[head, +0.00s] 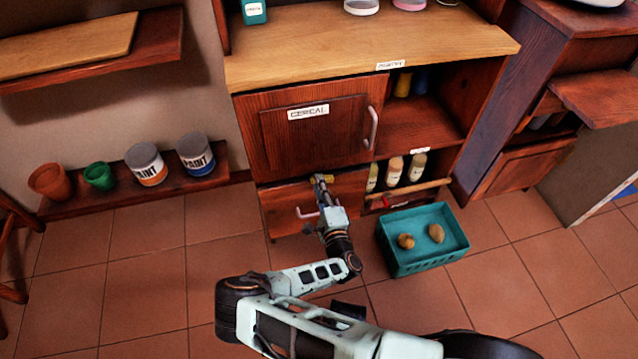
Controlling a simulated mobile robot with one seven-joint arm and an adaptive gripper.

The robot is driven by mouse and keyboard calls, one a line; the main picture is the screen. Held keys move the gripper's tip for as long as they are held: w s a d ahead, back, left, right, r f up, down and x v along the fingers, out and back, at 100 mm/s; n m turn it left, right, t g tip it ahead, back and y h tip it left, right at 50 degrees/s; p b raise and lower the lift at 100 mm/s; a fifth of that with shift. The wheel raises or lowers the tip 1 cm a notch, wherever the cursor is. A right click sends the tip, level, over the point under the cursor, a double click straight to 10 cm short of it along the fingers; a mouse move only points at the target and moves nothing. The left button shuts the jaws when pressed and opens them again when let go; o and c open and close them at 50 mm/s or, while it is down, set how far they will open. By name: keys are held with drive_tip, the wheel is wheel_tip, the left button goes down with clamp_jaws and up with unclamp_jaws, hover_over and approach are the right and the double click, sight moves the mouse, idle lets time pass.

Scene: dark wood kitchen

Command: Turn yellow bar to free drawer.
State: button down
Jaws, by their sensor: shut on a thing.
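The yellow bar (328,178) is a small yellow piece at the top edge of the drawer (280,206), just under the cereal cabinet door. My gripper (322,185) reaches up to it from the front and is shut on it. The fingers and wrist hide part of the bar, so its exact angle is hard to tell. The drawer is a dark red wood front with a pale pink handle (306,214) to the left of my wrist. My arm covers the drawer's right part. The drawer looks closed.
A teal crate (425,262) with two brown potato-like items stands on the floor right of my arm. The cereal door (310,130) above is shut. Several bottles stand on the open shelf at right. Paint cans (147,165) and pots line a low shelf at left. Floor at left is clear.

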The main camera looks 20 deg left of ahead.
sight(316, 154)
drive_tip(key=shift+n, duration=1.2)
drive_tip(key=c, duration=1.9)
unclamp_jaws()
drive_tip(key=shift+c, duration=0.2)
drive_tip(key=o, duration=1)
wheel_tip(316, 154, up, 11)
drive_tip(key=shift+f, duration=0.2)
drive_tip(key=c, duration=1)
drive_tip(key=shift+f, duration=0.1)
